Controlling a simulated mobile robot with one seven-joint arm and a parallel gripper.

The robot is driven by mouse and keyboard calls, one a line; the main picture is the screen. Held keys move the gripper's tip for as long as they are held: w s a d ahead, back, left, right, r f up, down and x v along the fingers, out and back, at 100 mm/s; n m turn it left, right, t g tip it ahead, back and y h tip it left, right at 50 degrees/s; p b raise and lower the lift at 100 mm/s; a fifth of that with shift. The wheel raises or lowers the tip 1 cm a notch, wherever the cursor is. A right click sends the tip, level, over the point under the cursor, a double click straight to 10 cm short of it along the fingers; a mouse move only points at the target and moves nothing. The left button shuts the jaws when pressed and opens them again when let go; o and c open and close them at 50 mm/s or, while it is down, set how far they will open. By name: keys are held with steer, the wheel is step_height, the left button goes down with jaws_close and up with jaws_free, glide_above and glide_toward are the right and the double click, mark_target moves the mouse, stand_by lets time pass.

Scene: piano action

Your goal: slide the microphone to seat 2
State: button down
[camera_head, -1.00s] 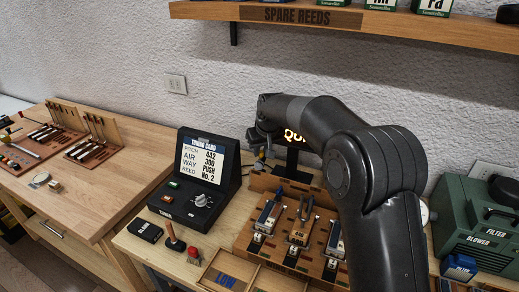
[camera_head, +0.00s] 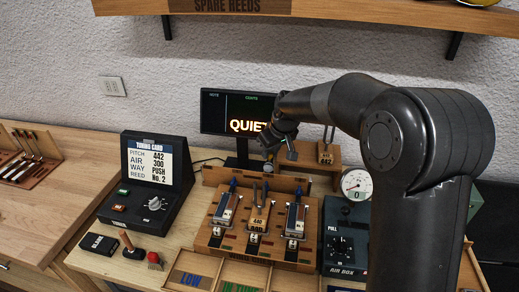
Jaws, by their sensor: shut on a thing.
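My gripper (camera_head: 272,146) is at the back of the wooden reed board (camera_head: 204,238), in front of the lower right corner of the dark screen. It is shut on a small greyish thing, which appears to be the microphone (camera_head: 268,167). The microphone is just above or at the board's back ledge (camera_head: 290,184); I cannot tell whether it touches. The jaws are small and partly hidden by my wrist. The board carries three reed blocks in a row, the middle one marked 440 (camera_head: 257,219). I cannot read any seat numbers.
The screen (camera_head: 225,115) reads QUIET. The tuning card console (camera_head: 150,170) stands to the left. A wooden stand marked 442 (camera_head: 325,156), a gauge (camera_head: 356,185) and an air box (camera_head: 346,240) are to the right. Trays (camera_head: 190,273) lie in front.

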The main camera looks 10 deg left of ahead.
steer(key=shift+d, duration=0.1)
steer(key=c, duration=1.3)
jaws_free()
steer(key=shift+o, duration=0.2)
steer(key=shift+r, duration=0.1)
steer(key=v, duration=1)
steer(key=shift+r, duration=0.3)
steer(key=shift+s+d, duration=0.15)
steer(key=s+d+r+m+t+h, duration=0.1)
steer(key=s+d+r+m, duration=0.1)
steer(key=s+d, duration=0.55)
steer(key=s+d+r+m+h, duration=0.1)
steer(key=s+d+r+m, duration=0.15)
steer(key=s+d, duration=0.55)
steer(key=s+d+f+m, duration=0.2)
steer(key=s+d, duration=0.1)
steer(key=s, duration=0.5)
steer(key=s+d+f+m+t+h, duration=0.1)
steer(key=s+d+f+m, duration=0.1)
steer(key=s, duration=0.6)
steer(key=shift+d+f, duration=0.7)
steer(key=shift+d, duration=0.25)
